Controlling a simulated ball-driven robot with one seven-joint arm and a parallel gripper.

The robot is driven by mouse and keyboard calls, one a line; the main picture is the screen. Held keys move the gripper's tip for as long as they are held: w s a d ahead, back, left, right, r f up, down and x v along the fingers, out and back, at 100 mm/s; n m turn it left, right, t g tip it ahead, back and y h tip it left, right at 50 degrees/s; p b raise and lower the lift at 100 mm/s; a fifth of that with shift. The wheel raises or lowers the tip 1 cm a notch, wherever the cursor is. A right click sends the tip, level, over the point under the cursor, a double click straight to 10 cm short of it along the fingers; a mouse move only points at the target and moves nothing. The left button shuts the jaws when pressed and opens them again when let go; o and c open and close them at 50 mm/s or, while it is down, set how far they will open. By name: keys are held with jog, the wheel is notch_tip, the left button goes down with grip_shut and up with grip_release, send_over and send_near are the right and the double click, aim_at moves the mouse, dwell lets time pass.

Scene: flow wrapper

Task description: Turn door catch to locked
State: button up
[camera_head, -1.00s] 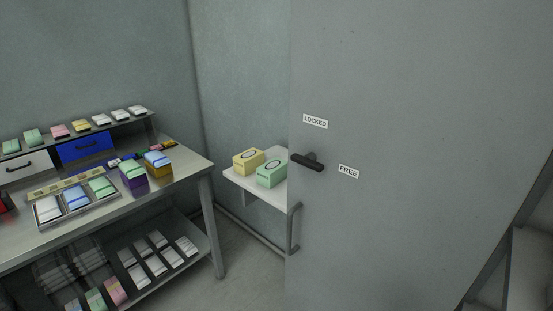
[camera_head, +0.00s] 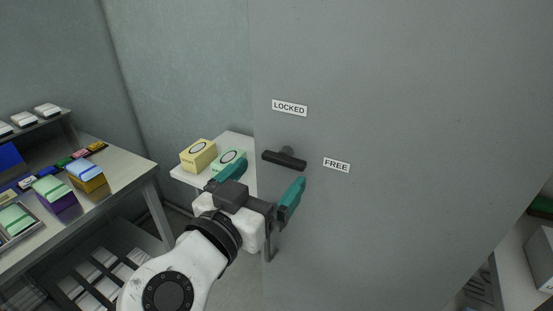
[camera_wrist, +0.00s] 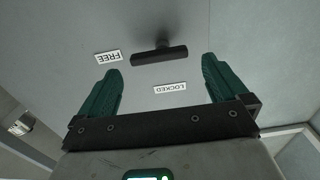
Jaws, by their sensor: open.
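The door catch (camera_head: 284,158) is a dark bar on a short stem on the grey door (camera_head: 400,110). It lies nearly level, one end towards the FREE label (camera_head: 337,165) at its right. The LOCKED label (camera_head: 290,108) is above it. My gripper (camera_head: 263,181) is open and empty, in front of and slightly below the catch in the head view. In the wrist view, which is upside down, the catch (camera_wrist: 160,55) lies beyond the gap between my fingertips (camera_wrist: 162,80), apart from both. FREE (camera_wrist: 108,57) and LOCKED (camera_wrist: 170,88) also show there.
A small white side table (camera_head: 236,142) with a yellow box (camera_head: 198,155) and a green box (camera_head: 229,159) stands left of the door. A metal bench (camera_head: 120,170) with coloured packs is further left. A shelf (camera_head: 520,250) is at right. The door face around the catch is clear.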

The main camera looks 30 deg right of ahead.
aim_at(281, 163)
jog(key=shift+p+x, duration=0.35)
jog(key=shift+x, duration=2.05)
jog(key=shift+s, duration=0.1)
jog(key=c, duration=0.8)
